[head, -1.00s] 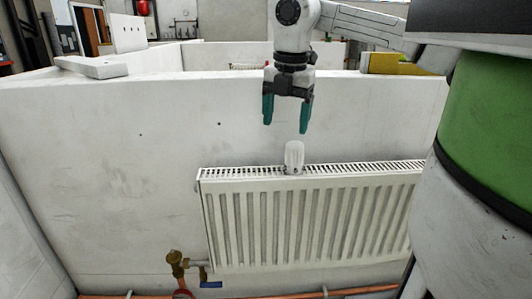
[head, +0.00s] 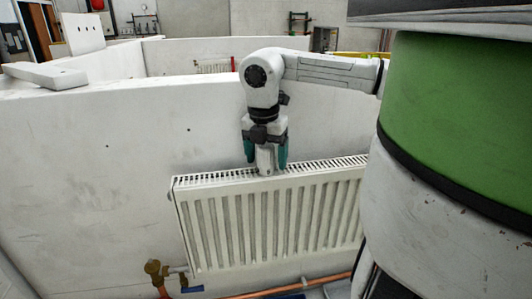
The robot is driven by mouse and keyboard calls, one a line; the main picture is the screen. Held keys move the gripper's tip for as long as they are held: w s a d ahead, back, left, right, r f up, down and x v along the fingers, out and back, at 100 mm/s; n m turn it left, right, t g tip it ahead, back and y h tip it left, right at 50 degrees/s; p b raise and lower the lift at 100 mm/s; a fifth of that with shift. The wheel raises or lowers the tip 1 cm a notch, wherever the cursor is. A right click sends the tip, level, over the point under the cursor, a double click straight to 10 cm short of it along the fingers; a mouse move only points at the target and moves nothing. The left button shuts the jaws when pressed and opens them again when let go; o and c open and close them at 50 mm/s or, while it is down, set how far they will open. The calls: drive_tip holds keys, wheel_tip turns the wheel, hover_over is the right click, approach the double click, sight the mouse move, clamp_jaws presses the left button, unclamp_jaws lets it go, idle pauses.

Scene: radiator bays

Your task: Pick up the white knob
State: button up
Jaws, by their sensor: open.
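The white knob (head: 265,161) stands upright on the top grille of the white radiator (head: 265,218). My gripper (head: 265,157) points straight down over the knob. Its two teal fingers are apart, one at the left and one at the right of the knob in the picture. The knob's upper end is hidden by the gripper body. I cannot tell whether either finger touches it.
A white wall (head: 90,150) stands behind the radiator, with a white slab (head: 45,76) on its top edge at left. A brass valve (head: 155,268) with a blue lever (head: 192,289) sits at the radiator's lower left. A copper pipe (head: 290,289) runs along the bottom.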

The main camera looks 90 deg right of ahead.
drive_tip(key=shift+f, duration=0.4)
drive_tip(key=c, duration=1.2)
